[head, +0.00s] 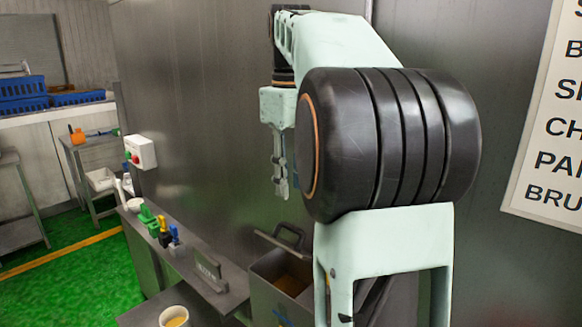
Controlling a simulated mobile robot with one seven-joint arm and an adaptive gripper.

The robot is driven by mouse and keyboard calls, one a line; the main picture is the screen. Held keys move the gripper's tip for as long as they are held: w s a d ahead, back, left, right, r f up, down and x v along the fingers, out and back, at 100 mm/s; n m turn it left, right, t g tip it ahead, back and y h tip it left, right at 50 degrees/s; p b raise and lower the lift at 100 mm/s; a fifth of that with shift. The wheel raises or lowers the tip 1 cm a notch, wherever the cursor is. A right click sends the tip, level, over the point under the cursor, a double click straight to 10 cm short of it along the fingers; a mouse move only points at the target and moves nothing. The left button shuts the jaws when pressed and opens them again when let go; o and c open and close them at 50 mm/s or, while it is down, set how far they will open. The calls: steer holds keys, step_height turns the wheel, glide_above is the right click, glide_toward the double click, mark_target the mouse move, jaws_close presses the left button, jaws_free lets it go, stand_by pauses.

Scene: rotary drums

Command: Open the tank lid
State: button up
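A grey metal tank (262,300) stands low in front of the steel wall, partly hidden by my arm. Brownish contents show through its open top. A dark flap with a loop handle (289,235), which looks like the lid, stands at the tank's back edge; my arm hides part of that area, so I cannot tell its exact angle. My gripper (281,190) points down, above and apart from the tank and the handle. Its fingers show narrow and side-on, with nothing visible between them.
A cup (174,318) stands at the bottom edge. A white button box (140,152) is on the wall. Green floor (85,275) is clear at left.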

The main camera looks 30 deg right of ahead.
steer(key=shift+r, duration=1.4)
steer(key=shift+c, duration=0.4)
